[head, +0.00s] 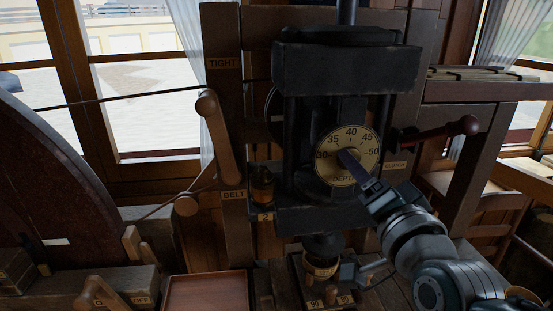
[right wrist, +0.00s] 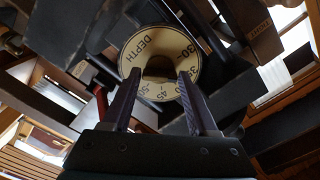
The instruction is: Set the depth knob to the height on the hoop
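The depth knob (right wrist: 158,68) is at the middle of a round cream dial (head: 365,142) marked 30 to 50 and DEPTH, on the front of a black machine head. My right gripper (head: 350,158) is at the dial, its two dark fingers reaching up from the lower right. In the right wrist view the fingers (right wrist: 158,76) stand apart, one on each side of the knob, with no clear grip on it. The fingers hide much of the knob in the head view, so its setting is unclear. A brass-coloured band (head: 320,268) shows below; I cannot tell whether it is the hoop. My left gripper is not in view.
A red-handled lever (head: 450,130) sticks out right of the dial. A wooden belt lever (head: 219,135) stands between the TIGHT and BELT labels. A small cup (head: 263,184) sits by a 2 label. A wooden tray (head: 207,291) lies lower left.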

